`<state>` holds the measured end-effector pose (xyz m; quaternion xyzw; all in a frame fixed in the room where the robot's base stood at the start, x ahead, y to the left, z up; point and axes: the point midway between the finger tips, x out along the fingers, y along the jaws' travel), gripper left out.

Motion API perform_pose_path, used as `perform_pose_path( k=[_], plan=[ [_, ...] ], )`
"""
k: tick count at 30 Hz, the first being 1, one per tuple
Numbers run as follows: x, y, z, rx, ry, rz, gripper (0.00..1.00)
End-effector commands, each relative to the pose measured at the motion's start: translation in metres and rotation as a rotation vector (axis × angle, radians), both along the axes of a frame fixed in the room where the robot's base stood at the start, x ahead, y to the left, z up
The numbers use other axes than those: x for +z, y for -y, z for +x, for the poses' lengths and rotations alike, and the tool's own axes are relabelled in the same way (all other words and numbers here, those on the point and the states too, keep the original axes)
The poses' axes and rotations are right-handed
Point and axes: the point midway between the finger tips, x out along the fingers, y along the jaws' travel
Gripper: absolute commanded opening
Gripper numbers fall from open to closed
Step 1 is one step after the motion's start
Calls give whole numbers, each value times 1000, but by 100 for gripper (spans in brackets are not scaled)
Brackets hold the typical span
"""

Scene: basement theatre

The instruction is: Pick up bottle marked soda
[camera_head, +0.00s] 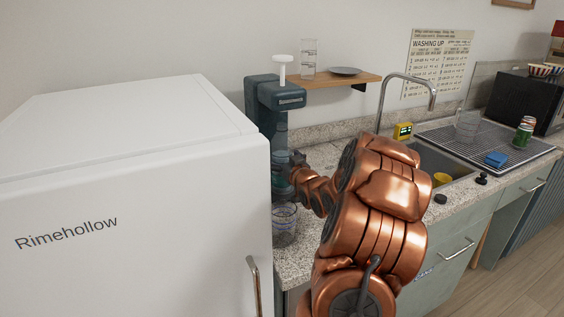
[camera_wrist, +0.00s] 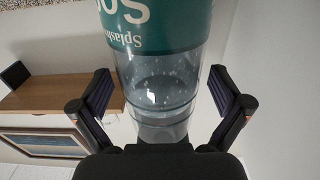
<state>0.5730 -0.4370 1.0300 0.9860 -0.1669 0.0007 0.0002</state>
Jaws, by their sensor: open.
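The soda bottle (camera_wrist: 160,75) is clear with a teal label reading "SO..." and "Splash", inverted in the wrist view. In the head view the bottle (camera_head: 281,168) appears upright at the teal soda machine (camera_head: 277,93), partly hidden by the machine and my gripper. My gripper (camera_wrist: 161,92) is open, with one finger on each side of the bottle and visible gaps between fingers and bottle. In the head view my gripper (camera_head: 297,160) is at the bottle's right side, small and partly hidden by my arm.
A clear glass (camera_head: 284,224) stands on the counter in front of the machine. A white fridge (camera_head: 130,200) is close on the left. A wooden shelf (camera_head: 330,81) hangs behind. The sink tap (camera_head: 383,105) and drying rack (camera_head: 485,143) are on the right.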

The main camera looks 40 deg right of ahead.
Motion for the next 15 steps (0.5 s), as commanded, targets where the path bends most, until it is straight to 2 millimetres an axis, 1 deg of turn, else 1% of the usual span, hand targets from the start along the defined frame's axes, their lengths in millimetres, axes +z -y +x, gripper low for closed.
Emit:
perform_pose_path(
  k=[3,4,15],
  plan=[
    [0,0,0,0,0,0,100],
    [-1,0,0,0,-1,0,98],
    [-1,0,-1,-1,-1,1,59]
  ],
)
